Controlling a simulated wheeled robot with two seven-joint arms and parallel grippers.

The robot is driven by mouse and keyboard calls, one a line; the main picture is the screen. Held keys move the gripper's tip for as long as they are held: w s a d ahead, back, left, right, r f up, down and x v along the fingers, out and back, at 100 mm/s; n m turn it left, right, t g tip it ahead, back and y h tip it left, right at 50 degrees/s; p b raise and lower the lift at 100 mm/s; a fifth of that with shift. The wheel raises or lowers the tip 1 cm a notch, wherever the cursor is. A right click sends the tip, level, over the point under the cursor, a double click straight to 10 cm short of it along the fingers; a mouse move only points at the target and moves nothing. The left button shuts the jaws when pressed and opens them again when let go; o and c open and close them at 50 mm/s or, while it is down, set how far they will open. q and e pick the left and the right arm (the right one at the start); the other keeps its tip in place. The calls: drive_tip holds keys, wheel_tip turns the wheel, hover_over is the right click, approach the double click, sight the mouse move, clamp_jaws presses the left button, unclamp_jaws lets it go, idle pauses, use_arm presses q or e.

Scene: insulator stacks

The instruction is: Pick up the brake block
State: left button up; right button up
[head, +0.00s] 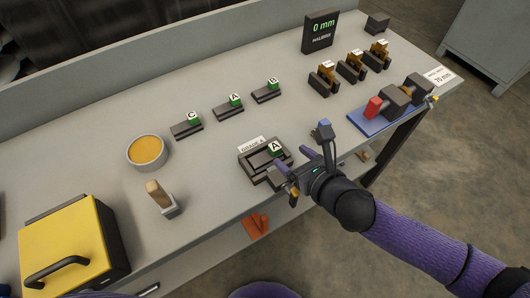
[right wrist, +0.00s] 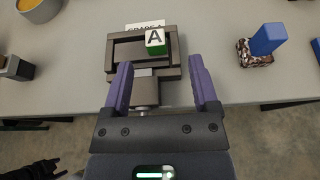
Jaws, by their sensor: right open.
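Dark bar-shaped blocks with green lettered tags lie in a row: C (head: 187,130), A (head: 228,112) and B (head: 266,96). I cannot tell for certain which is the brake block. A dark rectangular frame (head: 252,164) by a "GRADE A" card holds a dark piece with a green-and-white A cube (head: 275,148); the frame (right wrist: 112,52) and cube (right wrist: 155,41) also show in the right wrist view. My right gripper (head: 294,161) is open at the frame's near edge, its purple fingers (right wrist: 162,85) apart with no block gripped. My left gripper is not in view.
A bowl of yellow material (head: 147,152), a brush (head: 161,198) and a yellow-lidded box (head: 62,243) stand on the left.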

sight(277, 149)
drive_tip(key=b+x, duration=0.1)
drive_tip(key=x, duration=0.3)
drive_tip(key=b+x, duration=0.1)
drive_tip(key=x, duration=0.1)
drive_tip(key=shift+s+a+f+b, duration=0.15)
drive_tip(key=shift+s+f+b, duration=0.15)
drive_tip(key=shift+b, duration=0.05)
drive_tip(key=shift+w, duration=0.1)
drive_tip(key=shift+r, duration=0.1)
drive_tip(key=c, duration=1)
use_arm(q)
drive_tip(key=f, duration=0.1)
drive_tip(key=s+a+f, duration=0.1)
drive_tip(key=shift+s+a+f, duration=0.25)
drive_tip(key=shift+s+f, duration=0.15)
use_arm(e)
clamp_jaws()
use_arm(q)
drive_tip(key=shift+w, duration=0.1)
